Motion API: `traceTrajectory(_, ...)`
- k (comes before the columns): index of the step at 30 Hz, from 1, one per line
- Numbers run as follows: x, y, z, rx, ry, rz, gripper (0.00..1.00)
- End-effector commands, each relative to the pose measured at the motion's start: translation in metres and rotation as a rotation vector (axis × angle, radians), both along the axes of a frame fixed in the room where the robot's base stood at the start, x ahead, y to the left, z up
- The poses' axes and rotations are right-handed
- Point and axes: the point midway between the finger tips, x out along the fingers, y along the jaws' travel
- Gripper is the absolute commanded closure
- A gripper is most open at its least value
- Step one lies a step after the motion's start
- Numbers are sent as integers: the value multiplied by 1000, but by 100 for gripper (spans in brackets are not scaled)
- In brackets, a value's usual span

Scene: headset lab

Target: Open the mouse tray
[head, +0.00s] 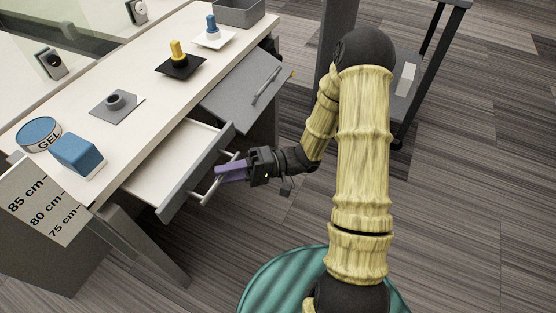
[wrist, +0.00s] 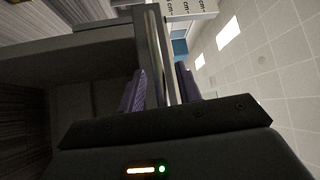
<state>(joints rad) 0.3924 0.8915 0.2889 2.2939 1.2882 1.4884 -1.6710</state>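The mouse tray (head: 165,166) is a shallow drawer with a pale inside and a grey front (head: 188,184). It stands pulled well out from under the desk in the head view. A pale bar handle (head: 206,192) runs along its front. My gripper (head: 222,174) has purple fingers and is at this handle. In the wrist view the handle (wrist: 163,50) passes between the fingers (wrist: 158,90), which sit close on both sides of it. The fingertips' exact contact is partly hidden.
A grey panel with its own handle (head: 243,90) is beside the tray at the right. On the white desk top are a blue block (head: 77,154), a round GEL tin (head: 38,133) and several small stands. A grey cart (head: 408,85) stands behind my arm. The floor at right is clear.

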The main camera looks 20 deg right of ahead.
Motion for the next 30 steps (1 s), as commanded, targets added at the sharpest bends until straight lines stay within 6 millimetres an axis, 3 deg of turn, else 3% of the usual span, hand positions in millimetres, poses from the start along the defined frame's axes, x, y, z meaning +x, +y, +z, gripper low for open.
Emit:
traceTrajectory(21, 11, -135, -18, 0, 0, -5, 66)
traceTrajectory(25, 12, -153, -21, 0, 0, -3, 66)
traceTrajectory(30, 13, -162, -23, 1, 0, -1, 66)
